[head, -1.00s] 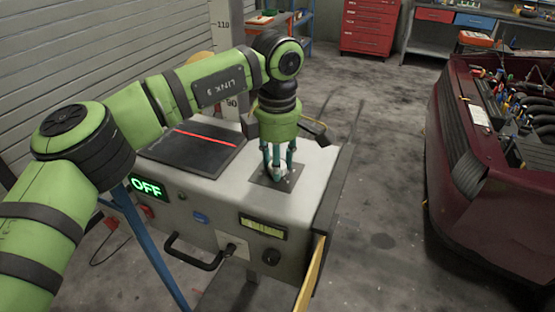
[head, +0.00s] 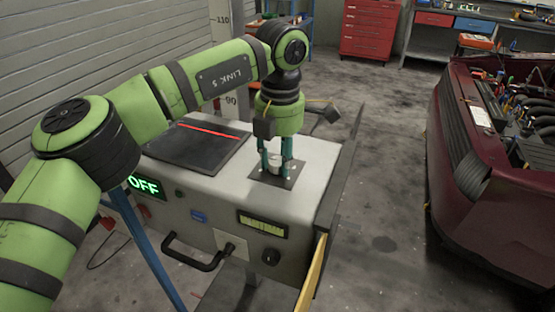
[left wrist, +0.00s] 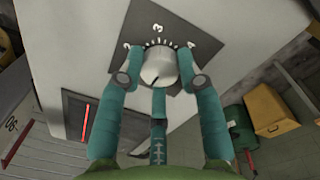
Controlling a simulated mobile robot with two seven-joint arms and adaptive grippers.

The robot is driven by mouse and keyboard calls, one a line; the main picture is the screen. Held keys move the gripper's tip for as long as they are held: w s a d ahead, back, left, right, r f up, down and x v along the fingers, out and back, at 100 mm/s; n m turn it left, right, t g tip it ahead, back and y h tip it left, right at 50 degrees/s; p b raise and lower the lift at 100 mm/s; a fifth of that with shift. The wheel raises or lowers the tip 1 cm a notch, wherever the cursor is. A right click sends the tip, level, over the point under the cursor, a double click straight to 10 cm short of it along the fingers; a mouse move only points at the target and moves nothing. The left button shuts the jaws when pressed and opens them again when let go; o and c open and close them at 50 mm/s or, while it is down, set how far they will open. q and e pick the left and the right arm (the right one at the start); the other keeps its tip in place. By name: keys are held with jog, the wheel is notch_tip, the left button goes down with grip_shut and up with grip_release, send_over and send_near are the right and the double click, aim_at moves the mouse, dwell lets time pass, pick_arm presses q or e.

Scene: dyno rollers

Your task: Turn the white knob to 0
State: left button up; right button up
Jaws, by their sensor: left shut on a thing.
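The white knob (left wrist: 160,68) sits on a dark dial plate (left wrist: 185,28) on top of the light grey console (head: 215,195). In the left wrist view the plate shows a ring of tick marks and the digits 2, 3 and 4 at the top; a 0 is not visible. A dark mark on the knob points to the lower left of that picture. My left gripper (left wrist: 158,75) is shut on the knob, with its teal fingers around it. In the head view the left gripper (head: 276,165) points straight down and partly hides the knob (head: 275,162). My right gripper is not in view.
The console front has a green OFF display (head: 145,186), a black handle (head: 195,255), a small gauge (head: 262,225) and a black round knob (head: 270,257). A black panel with a red line (head: 198,145) lies left of the plate. A maroon car (head: 480,190) stands at right.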

pick_arm(q)
jog(key=n+b, duration=0.1)
jog(key=n, duration=0.4)
jog(key=shift+n, duration=0.7)
jog(key=o, duration=1.2)
jog(key=shift+w, duration=0.1)
jog(key=shift+c, duration=0.2)
notch_tip(320, 180, up, 12)
jog(key=shift+d, duration=0.3)
